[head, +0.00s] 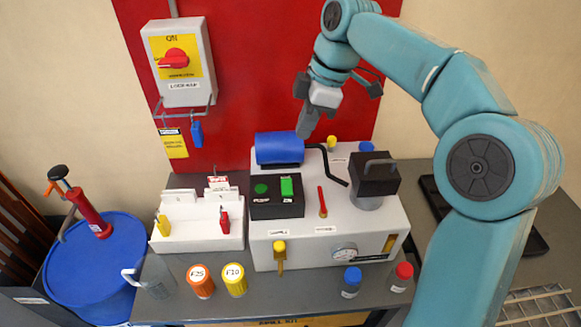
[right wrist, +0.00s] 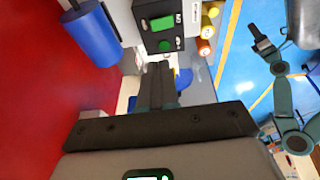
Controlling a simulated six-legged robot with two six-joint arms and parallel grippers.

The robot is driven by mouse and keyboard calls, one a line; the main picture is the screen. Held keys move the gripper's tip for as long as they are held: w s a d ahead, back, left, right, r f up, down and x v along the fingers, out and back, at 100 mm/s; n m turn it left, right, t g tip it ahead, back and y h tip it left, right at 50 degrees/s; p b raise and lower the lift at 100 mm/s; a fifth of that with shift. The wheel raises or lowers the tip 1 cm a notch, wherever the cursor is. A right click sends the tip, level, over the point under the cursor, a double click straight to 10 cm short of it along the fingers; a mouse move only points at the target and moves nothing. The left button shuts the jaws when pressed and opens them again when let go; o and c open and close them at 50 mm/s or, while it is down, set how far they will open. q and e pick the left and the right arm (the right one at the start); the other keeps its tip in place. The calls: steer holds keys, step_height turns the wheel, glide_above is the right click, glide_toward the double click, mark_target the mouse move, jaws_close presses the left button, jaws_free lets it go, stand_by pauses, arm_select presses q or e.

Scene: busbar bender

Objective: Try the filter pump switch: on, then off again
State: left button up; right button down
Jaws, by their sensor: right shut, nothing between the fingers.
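The switch box (head: 277,207) is black and stands on the left of the white pump unit (head: 300,240). It carries a green rocker switch (head: 287,187) and a round green lamp (head: 261,188). The right wrist view shows the black box (right wrist: 150,30) at the top, with the rocker (right wrist: 163,23) and lamp (right wrist: 163,46) uncovered. My right gripper (head: 302,130) is shut and empty, above and behind the box, near the blue cylinder (head: 279,148). Its fingers (right wrist: 158,82) point towards the box without visible contact. My left gripper (right wrist: 264,46) appears far off in the right wrist view; its jaws are unclear.
A black bent handle (head: 334,165) and a black-topped cylinder (head: 373,178) stand right of the switch. A red lever (head: 322,202) is close beside it. A white lock rack (head: 197,228) stands left. A red panel (head: 240,80) with an isolator box (head: 180,60) is behind.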

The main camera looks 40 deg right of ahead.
glide_toward(286, 182)
steer(key=x, duration=0.6)
steer(key=shift+w+p, duration=0.1)
steer(key=shift+p, duration=0.2)
steer(key=shift+a, duration=0.1)
